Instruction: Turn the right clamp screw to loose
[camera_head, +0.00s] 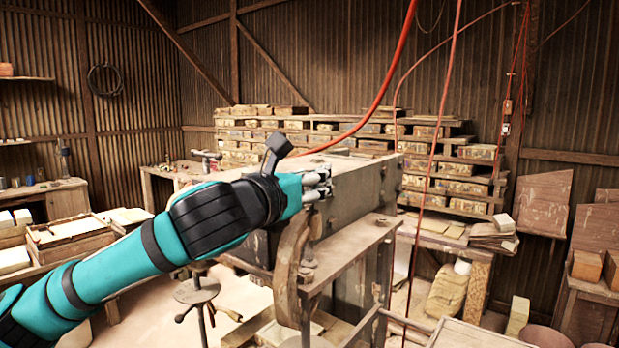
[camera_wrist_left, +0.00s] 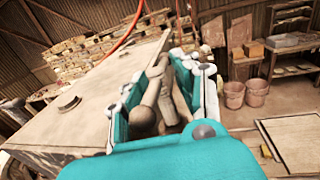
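The tile press (camera_head: 345,190) is a long grey-brown machine in the middle of the head view. My left gripper (camera_head: 318,184) reaches from the left to the near end of its top. In the left wrist view, a tan clamp screw with a cross handle (camera_wrist_left: 158,88) stands between the fingers of my left gripper (camera_wrist_left: 165,100). The fingers are apart, one on each side of the handle. I cannot tell whether both touch it. In the head view the gripper hides most of this screw. My right gripper is not in view.
Shelves of stacked tiles (camera_head: 460,170) line the back wall. A stool (camera_head: 197,291) stands below my left arm. Crates (camera_head: 75,228) sit at the left. Two buckets (camera_wrist_left: 245,94) stand beyond the gripper.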

